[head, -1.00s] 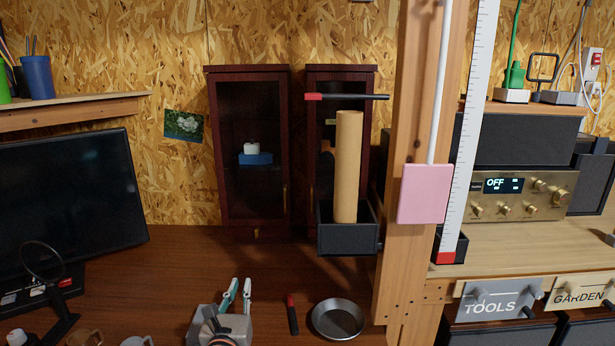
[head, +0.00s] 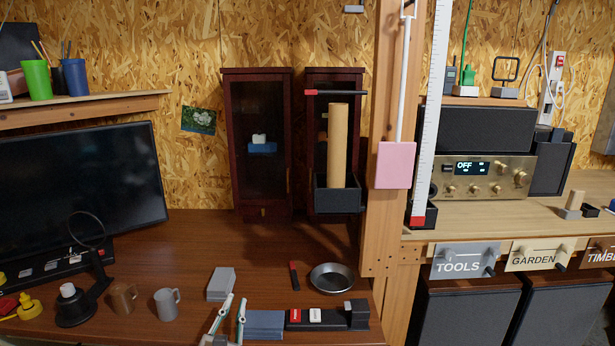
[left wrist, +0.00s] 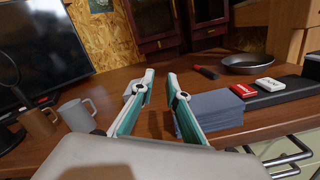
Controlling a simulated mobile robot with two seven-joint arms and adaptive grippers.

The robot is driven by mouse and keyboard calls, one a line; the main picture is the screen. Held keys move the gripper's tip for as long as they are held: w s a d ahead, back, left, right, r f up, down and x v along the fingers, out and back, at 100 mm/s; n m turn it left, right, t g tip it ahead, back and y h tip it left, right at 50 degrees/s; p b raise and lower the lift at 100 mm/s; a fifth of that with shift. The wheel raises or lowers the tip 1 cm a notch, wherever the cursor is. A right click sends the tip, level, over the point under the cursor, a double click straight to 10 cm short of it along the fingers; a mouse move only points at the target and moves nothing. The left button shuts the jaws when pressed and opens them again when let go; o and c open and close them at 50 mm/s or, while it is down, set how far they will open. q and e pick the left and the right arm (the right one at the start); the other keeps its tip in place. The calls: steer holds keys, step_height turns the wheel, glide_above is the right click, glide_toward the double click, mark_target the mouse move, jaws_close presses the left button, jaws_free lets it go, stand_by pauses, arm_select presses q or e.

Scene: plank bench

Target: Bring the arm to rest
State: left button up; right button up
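My left gripper (head: 236,297) is low in the middle of the head view, above the front part of the brown bench (head: 200,245). In the left wrist view its two green-and-white fingers (left wrist: 161,74) stand a little apart with nothing between them. A grey block (head: 221,283) lies just beyond the fingertips in the head view. A blue-grey block (head: 264,324) sits just right of the fingers; it also shows in the left wrist view (left wrist: 215,108), partly behind the right finger. I cannot tell whether they touch. My right gripper is out of view.
A black holder (head: 340,316) with red and white pieces, a metal bowl (head: 333,277) and a red-tipped tool (head: 294,276) lie right of the gripper. Two mugs (head: 166,302) and a black stand (head: 76,311) are left. A wooden post (head: 387,235) rises at right. The bench's middle is clear.

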arm_select(q)
steer(key=s+f+m+g+p, duration=0.1)
steer(key=s+f+m+g, duration=0.1)
steer(key=s+f+m, duration=0.5)
steer(key=s+a+f+m+g+h+p, duration=0.1)
steer(key=s+f+m+g, duration=0.2)
steer(key=s+f+m, duration=0.4)
steer(key=s+a+f+m+g+h, duration=0.1)
steer(key=s+f+m+g, duration=0.2)
steer(key=s+m, duration=1.7)
step_height(320, 180, down, 4)
steer(key=shift+a+f+m+p, duration=0.15)
steer(key=shift+a+m+p, duration=0.05)
steer(key=shift+m+p, duration=0.2)
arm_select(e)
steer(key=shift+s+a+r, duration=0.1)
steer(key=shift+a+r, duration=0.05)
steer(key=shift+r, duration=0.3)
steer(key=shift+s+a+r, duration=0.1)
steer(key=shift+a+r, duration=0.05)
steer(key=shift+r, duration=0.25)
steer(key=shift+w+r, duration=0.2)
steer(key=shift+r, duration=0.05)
arm_select(q)
steer(key=shift+w, duration=0.15)
steer(key=shift+c, duration=0.5)
